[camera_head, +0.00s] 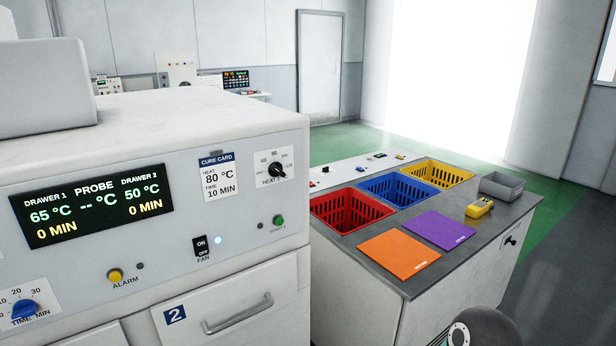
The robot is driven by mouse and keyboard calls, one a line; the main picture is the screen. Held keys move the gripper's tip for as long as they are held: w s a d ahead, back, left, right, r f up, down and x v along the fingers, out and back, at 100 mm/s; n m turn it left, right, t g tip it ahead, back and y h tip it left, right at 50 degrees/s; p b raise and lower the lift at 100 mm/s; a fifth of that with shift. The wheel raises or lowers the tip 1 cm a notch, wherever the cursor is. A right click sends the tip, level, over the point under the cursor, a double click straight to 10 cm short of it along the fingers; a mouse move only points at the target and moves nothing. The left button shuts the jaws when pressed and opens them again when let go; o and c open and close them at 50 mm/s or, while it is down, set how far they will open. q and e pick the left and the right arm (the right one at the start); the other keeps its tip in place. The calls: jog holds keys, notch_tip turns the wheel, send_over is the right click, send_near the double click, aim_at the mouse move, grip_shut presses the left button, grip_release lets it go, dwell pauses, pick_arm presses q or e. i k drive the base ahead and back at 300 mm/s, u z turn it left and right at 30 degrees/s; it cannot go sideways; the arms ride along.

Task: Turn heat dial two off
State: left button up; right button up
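Heat dial two (277,170) is a black knob on a white plate marked HEAT 2, at the upper right of the white oven's front panel. Small scale marks surround it; its exact setting is too small to read surely. The display (92,205) shows drawer 1 at 65 °C, drawer 2 at 50 °C, both 0 MIN, and the probe blank. Drawer 2 (227,306) is below the dial and looks shut. Neither gripper is in view; only a grey part of my arm shows at the bottom right edge.
The panel also has a cure card (219,176), a fan switch (201,246), a green button (279,221), an alarm button (115,275) and a blue time dial (25,308). Right of it, a bench (392,291) holds colored baskets, two mats, a yellow meter and a grey tray.

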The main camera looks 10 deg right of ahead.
aim_at(275, 169)
jog(key=u, duration=0.2)
jog(key=i, duration=0.9)
jog(key=z, duration=0.1)
